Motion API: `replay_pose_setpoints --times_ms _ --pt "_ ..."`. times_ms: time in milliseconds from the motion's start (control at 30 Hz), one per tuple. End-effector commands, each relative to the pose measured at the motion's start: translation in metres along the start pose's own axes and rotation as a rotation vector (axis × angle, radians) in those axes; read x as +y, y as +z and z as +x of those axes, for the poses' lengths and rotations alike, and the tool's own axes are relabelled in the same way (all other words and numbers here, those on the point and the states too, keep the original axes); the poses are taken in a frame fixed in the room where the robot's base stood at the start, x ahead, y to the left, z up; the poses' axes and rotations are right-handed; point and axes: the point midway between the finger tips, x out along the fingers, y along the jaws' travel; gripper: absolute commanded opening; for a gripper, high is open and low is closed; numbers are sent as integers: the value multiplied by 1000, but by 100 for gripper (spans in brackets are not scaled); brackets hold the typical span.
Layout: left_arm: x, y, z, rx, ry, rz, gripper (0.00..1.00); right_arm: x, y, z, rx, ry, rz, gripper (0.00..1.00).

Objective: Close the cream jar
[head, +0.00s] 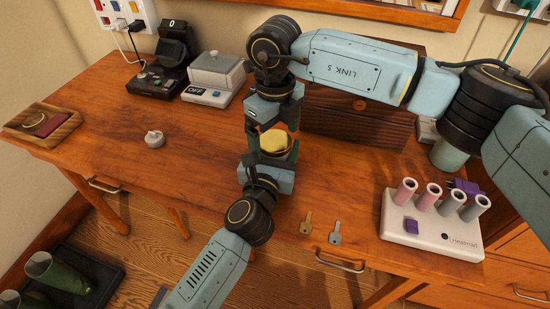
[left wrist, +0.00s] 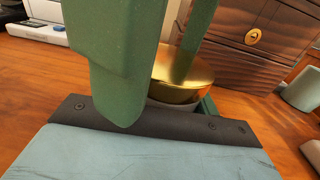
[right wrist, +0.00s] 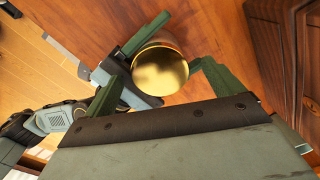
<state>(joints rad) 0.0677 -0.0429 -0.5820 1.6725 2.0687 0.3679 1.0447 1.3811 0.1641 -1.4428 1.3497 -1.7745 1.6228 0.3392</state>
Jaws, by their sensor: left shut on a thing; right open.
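The cream jar (left wrist: 160,104) has a pale body, mostly hidden by the fingers. A shiny gold lid (head: 274,142) sits on top of it; it also shows in the left wrist view (left wrist: 180,72) and from above in the right wrist view (right wrist: 160,70). I cannot tell how tightly it is seated. My left gripper (head: 268,160) comes in from the front and is shut around the jar, low over the table. My right gripper (head: 274,126) points down above the lid. Its fingers (right wrist: 165,85) are open, one on each side of the lid.
A wooden drawer box (head: 350,130) stands behind the grippers. A white stand with coloured tubes (head: 432,225) is at the right, and two keys (head: 320,230) lie near the front edge. A small grey knobbed object (head: 154,138) lies left. The table between is clear.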

Motion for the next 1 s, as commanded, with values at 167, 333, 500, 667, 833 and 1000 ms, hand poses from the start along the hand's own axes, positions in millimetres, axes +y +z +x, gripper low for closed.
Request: replay_pose_setpoints --times_ms 167,333,500,667,833,1000 --pt "0 -1 0 2 0 0 0 -1 1 -23 -4 -3 0 93" --pt "0 -1 0 2 0 0 0 0 1 -60 -5 -3 0 93" --pt "0 -1 0 2 0 0 0 0 0 -93 -3 -2 1 93" --pt "0 -1 0 2 0 0 0 0 0 -112 -2 -1 0 93" --pt "0 -1 0 2 0 0 0 0 0 -119 -1 0 0 93" --pt "0 -1 0 2 0 0 0 0 0 -119 -1 0 0 93"
